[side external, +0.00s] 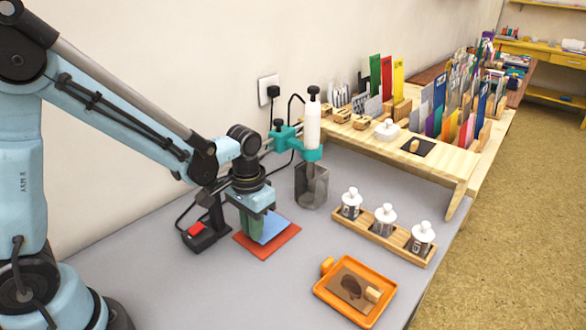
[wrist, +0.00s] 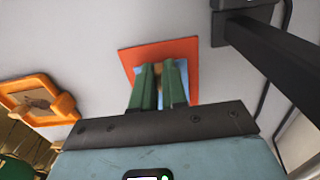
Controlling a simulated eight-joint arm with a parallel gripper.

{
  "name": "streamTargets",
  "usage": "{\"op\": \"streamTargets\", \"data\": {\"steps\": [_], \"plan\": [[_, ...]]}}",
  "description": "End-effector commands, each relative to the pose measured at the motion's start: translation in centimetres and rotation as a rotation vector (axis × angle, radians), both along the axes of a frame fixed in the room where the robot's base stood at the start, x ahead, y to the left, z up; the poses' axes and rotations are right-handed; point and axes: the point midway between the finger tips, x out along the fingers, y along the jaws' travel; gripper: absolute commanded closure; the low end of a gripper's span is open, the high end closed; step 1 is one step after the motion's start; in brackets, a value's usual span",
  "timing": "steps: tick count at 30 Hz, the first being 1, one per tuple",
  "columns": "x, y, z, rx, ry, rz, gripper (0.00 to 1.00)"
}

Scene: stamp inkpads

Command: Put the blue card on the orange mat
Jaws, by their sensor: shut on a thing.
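The orange mat (side external: 284,239) lies flat on the grey table below my gripper (side external: 252,232). The blue card (side external: 273,228) is at my gripper's green fingers, over the mat in the side view. In the wrist view, the orange mat (wrist: 194,52) spreads behind the fingers, and parts of the blue card (wrist: 183,72) show beside them. My gripper (wrist: 161,68) is shut on the blue card. The fingers hide part of the card. I cannot tell whether its lower edge touches the mat.
A black device with a red top (side external: 198,235) stands just left of the mat. A grey metal holder (side external: 311,186) stands behind, a wooden rack (side external: 380,236) of white-capped bottles to the right, and an orange tray (side external: 327,292) in front right. Bare table lies between mat and tray.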

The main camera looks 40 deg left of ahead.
Motion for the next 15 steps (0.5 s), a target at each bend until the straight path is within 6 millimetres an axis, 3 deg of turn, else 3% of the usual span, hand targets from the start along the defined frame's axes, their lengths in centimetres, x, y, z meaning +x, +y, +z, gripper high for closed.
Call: {"op": "streamTargets", "data": {"steps": [4,15], "plan": [[0.00,-0.03,-1.00,0.000,0.000,0.000,1.00],[-0.02,-0.04,-1.30,0.000,0.000,0.000,1.00]]}}
